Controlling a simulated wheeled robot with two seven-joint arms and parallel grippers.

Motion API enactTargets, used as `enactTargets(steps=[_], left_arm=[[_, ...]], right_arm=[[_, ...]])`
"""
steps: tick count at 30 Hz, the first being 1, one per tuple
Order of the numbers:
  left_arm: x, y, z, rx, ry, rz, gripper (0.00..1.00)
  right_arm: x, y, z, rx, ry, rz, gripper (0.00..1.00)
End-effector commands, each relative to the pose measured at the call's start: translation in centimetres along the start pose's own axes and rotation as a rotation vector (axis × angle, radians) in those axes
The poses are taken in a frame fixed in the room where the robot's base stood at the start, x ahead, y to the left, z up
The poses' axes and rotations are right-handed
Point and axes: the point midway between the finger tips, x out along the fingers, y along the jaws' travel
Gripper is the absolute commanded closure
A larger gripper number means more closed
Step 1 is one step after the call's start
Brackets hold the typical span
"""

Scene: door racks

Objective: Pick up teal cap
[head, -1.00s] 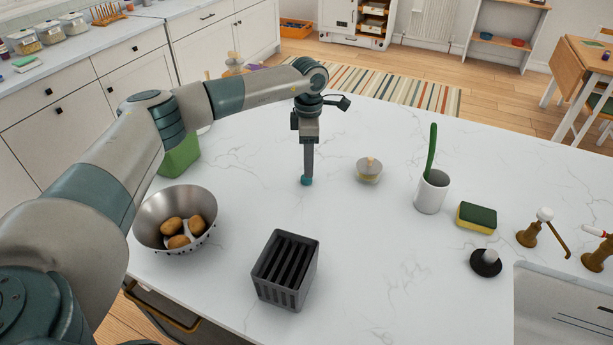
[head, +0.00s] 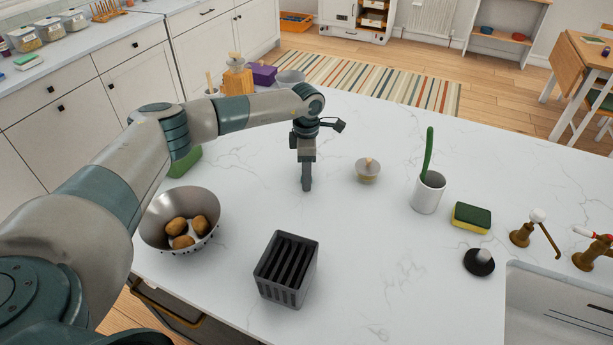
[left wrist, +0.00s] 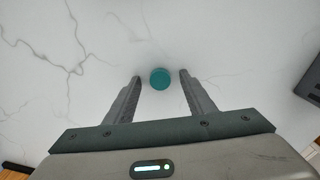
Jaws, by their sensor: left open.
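The teal cap (left wrist: 160,78) lies on the white marble counter, seen in the left wrist view between and slightly beyond the fingertips. My left gripper (left wrist: 159,77) is open, with one finger on each side of the cap and a gap on both sides. In the head view my left gripper (head: 306,187) points straight down at the counter, and it hides the cap there. My right gripper is not in view.
A grey slotted rack (head: 287,268) stands in front of the gripper. A metal colander (head: 160,238) with potatoes is at left.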

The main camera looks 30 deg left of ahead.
Motion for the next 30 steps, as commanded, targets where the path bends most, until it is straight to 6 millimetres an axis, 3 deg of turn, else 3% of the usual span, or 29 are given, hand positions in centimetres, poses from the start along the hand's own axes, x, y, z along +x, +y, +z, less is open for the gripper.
enactTargets(steps=[12,18,30], left_arm=[[0.02,0.0,0.01,0.0,0.0,0.0,0.5],[0.01,0.0,0.01,0.0,-0.001,0.0,0.94],[-0.24,0.03,0.02,0.0,-0.002,0.001,0.97]], right_arm=[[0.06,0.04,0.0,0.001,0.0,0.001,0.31],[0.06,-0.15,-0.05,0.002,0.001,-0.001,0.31],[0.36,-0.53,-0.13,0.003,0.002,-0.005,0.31]])
